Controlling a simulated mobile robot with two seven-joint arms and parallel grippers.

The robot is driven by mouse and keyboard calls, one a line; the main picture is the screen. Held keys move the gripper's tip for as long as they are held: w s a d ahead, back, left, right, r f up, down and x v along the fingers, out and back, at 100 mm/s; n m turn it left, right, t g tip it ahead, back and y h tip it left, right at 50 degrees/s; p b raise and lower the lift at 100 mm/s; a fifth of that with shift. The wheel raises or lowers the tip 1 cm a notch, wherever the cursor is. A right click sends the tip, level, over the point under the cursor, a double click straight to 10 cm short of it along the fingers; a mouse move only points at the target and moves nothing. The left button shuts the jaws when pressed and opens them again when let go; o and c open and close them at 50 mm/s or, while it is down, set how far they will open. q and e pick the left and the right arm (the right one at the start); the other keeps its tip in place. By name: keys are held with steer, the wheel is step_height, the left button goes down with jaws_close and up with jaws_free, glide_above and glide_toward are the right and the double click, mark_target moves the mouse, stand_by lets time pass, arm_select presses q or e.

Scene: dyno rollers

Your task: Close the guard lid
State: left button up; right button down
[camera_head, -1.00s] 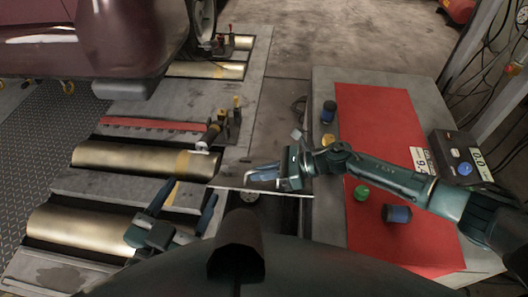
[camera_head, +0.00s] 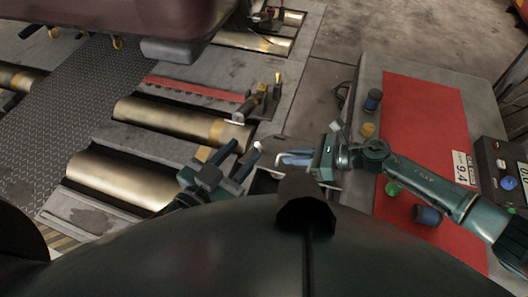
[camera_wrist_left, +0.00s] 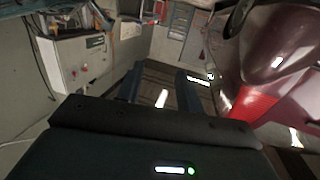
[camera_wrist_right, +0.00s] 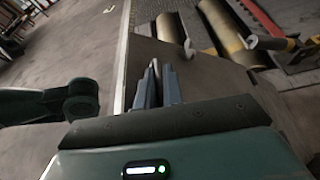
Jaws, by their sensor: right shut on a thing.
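In the head view my right gripper (camera_head: 284,157) is shut, its fingers pointing left beside the red mat. In the right wrist view its fingers (camera_wrist_right: 158,72) are together at a flat grey-brown panel (camera_wrist_right: 205,80) with a pale edge, which looks like the guard lid. In the head view only a thin pale edge of it (camera_head: 266,172) shows; my dark body hides the rest. My left gripper (camera_head: 240,150) is open and empty, left of the right gripper and over the near roller area. Its spread fingers also show in the left wrist view (camera_wrist_left: 158,88).
Brass rollers (camera_head: 182,122) lie in the floor frame at left, with a clamp (camera_head: 255,102) behind the grippers. A vehicle (camera_head: 110,15) overhangs the back left. At right, a bench with a red mat (camera_head: 425,120) holds several small caps and a display box (camera_head: 503,172).

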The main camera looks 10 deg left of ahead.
arm_select(q)
steer(key=w+d+f+g, duration=0.1)
steer(key=w+d+g, duration=0.1)
steer(key=d, duration=0.1)
steer(key=w+d+f+n+g, duration=0.1)
steer(key=w+d+g, duration=0.1)
steer(key=d+g, duration=0.1)
steer(key=w+d+f+g, duration=0.1)
steer(key=w+d+g, duration=0.1)
steer(key=w+d, duration=0.1)
steer(key=shift+f+g+h, duration=0.2)
steer(key=shift+g+h, duration=0.2)
jaws_close()
steer(key=w+a+r+n+g+y, duration=0.2)
steer(key=a+r+g+y, duration=0.4)
steer(key=a+g+y, duration=0.15)
steer(key=shift+t+y, duration=0.35)
steer(key=shift+t, duration=0.1)
steer(key=f, duration=0.7)
steer(key=w+f, duration=0.1)
steer(key=f, duration=0.2)
steer(key=shift+w+f, duration=0.1)
steer(key=shift+f, duration=0.2)
steer(key=shift+s+a+f, duration=0.15)
steer(key=shift+s+f, duration=1.1)
steer(key=shift+f, duration=0.1)
